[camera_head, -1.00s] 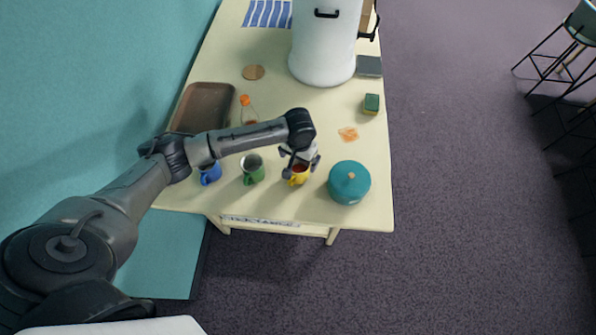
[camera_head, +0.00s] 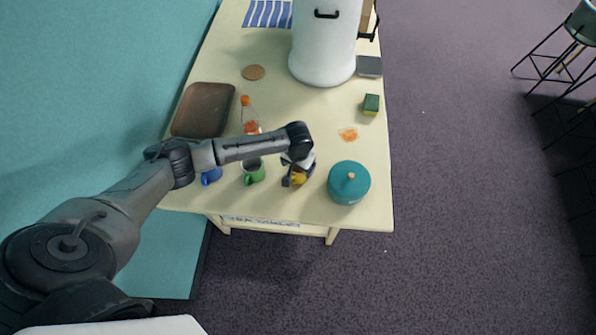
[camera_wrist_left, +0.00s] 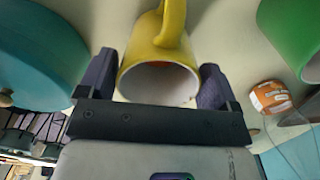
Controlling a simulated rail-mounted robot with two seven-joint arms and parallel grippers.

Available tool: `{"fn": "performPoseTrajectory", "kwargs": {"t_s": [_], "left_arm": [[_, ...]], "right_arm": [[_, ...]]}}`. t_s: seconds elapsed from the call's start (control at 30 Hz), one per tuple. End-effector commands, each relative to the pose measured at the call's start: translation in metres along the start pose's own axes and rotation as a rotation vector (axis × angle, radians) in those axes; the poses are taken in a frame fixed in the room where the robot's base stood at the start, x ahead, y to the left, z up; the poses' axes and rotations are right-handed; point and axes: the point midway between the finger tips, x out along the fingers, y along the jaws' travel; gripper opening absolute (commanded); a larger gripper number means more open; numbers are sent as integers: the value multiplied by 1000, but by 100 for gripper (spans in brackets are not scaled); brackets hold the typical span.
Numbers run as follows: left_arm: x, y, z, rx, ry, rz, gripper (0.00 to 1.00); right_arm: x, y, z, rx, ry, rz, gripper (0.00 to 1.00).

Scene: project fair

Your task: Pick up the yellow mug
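The yellow mug (camera_head: 299,178) stands near the front edge of the table, mostly covered by my left gripper (camera_head: 297,171) in the head view. In the left wrist view the mug (camera_wrist_left: 148,52) sits between the two dark fingers of my left gripper (camera_wrist_left: 157,82), its rim facing the camera and its handle at the top. The fingers are spread, one on each side of the mug; I cannot tell whether they touch it. My right gripper is not in view.
A teal pot (camera_head: 349,184) stands close right of the mug. A green mug (camera_head: 253,173) and a blue mug (camera_head: 211,176) stand to the left. Behind are an orange-capped bottle (camera_head: 250,122), a brown tray (camera_head: 203,108) and a white urn (camera_head: 322,50).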

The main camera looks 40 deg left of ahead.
Motion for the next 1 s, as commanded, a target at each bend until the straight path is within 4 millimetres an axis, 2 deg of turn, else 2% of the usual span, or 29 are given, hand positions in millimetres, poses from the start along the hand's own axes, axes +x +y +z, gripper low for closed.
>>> {"fn": "performPoseTrajectory", "kwargs": {"t_s": [0.07, 0.4, 0.77, 1.0], "left_arm": [[0, 0, 0, 0, 0, 0, 77], [0, 0, 0, 0, 0, 0, 44], [-2, 0, -1, 0, 1, 1, 44], [-12, 0, -1, 0, 2, 2, 44]], "right_arm": [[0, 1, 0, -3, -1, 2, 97], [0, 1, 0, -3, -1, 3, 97], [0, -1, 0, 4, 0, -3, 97], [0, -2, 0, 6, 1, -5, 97]]}}
